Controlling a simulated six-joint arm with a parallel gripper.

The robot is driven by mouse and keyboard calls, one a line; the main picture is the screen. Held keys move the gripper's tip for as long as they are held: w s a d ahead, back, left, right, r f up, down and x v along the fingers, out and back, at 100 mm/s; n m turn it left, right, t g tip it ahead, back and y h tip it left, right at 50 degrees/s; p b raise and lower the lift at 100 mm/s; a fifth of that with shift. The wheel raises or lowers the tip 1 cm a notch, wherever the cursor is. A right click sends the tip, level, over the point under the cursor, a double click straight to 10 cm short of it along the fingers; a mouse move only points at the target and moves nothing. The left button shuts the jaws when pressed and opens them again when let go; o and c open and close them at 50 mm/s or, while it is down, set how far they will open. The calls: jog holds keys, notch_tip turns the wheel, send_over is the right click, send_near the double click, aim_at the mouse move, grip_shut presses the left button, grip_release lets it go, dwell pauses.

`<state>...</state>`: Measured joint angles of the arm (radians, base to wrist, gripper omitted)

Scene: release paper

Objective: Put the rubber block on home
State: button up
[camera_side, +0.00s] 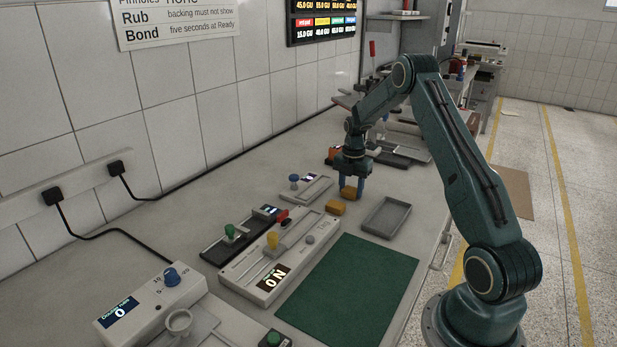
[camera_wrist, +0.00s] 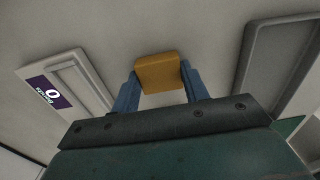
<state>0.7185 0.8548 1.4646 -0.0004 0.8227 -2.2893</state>
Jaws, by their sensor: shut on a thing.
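My gripper (camera_side: 351,193) points down over the bench and is shut on an amber rubber block (camera_side: 349,191). In the wrist view the block (camera_wrist: 158,72) sits between the two blue fingertips (camera_wrist: 158,84). A second amber, block-like piece (camera_side: 335,207) lies on the bench just in front of the held block in the side view. No spot marked as home can be made out in these frames.
A shallow grey tray (camera_side: 365,220) lies to the right of the gripper, a small unit with a blue knob (camera_side: 294,179) to the left. A long slider unit (camera_side: 234,279) and a green mat (camera_side: 350,292) lie nearer the side camera. Some bare bench surrounds the gripper.

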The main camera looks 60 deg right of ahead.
aim_at(351, 189)
jog(key=shift+f, duration=0.1)
jog(key=o, duration=1.1)
jog(key=shift+c, duration=0.2)
notch_tip(351, 189, up, 12)
dwell(0.5)
